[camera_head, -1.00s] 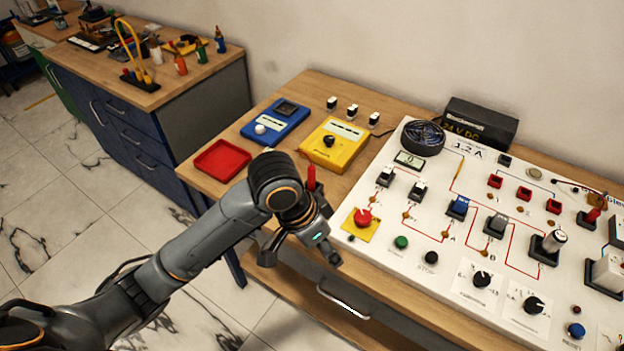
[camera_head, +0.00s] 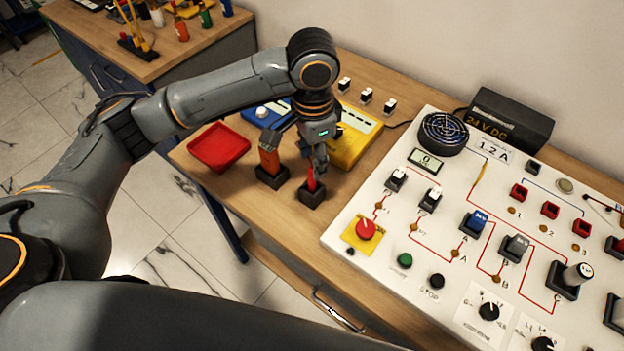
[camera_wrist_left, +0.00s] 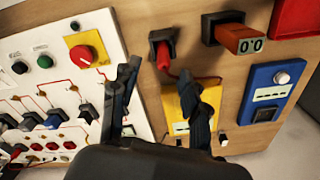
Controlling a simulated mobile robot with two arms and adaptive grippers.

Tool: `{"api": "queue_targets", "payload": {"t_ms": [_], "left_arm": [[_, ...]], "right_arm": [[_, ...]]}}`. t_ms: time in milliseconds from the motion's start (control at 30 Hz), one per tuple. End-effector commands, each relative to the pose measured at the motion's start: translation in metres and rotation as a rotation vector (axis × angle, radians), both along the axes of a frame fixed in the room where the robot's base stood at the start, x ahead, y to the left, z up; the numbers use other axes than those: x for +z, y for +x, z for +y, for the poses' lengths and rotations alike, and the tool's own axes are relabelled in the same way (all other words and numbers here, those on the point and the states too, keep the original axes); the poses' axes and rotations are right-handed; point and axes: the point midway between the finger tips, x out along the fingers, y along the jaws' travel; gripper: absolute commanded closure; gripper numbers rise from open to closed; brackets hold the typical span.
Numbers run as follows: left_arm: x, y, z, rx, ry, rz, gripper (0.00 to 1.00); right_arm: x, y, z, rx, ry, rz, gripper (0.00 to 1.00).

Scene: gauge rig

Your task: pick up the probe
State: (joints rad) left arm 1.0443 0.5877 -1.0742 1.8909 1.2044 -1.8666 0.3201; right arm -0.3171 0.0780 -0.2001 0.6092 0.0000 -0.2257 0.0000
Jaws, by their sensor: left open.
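The probe, a slim red piece (camera_head: 313,181), stands upright in a small black holder (camera_head: 312,194) on the wooden table, left of the white panel. It also shows in the left wrist view (camera_wrist_left: 165,56), with its holder at the top. My left gripper (camera_head: 314,158) points down right over the probe, and its body partly hides the probe's upper part in the head view. In the left wrist view the two fingers (camera_wrist_left: 158,80) are apart with nothing clasped between them, and the probe lies just beyond their tips. Whether a finger touches it I cannot tell. My right gripper is not in view.
An orange meter (camera_head: 269,157) stands in a black holder close left of the probe. A red tray (camera_head: 219,147), a blue unit (camera_head: 262,113) and a yellow unit (camera_head: 352,152) lie behind. The white panel (camera_head: 400,235) with knobs and switches is at the right.

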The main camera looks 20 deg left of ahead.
Motion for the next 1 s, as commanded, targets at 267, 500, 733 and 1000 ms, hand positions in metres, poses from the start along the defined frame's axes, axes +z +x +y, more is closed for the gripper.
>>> {"api": "queue_targets", "payload": {"t_ms": [267, 500, 733, 1000], "left_arm": [[-0.027, 0.0, 0.001, 0.001, 0.0, 0.0, 0.55], [-0.059, -0.001, 0.003, 0.0, 0.001, 0.001, 0.55], [-0.077, -0.001, 0.003, 0.0, -0.001, -0.002, 0.55], [-0.077, -0.001, 0.003, -0.001, 0.0, -0.003, 0.73]], "right_arm": [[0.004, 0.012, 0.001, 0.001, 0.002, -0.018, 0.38], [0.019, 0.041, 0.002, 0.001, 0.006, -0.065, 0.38], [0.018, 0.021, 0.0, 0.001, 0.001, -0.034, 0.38], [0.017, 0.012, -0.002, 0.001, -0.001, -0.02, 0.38]]}}
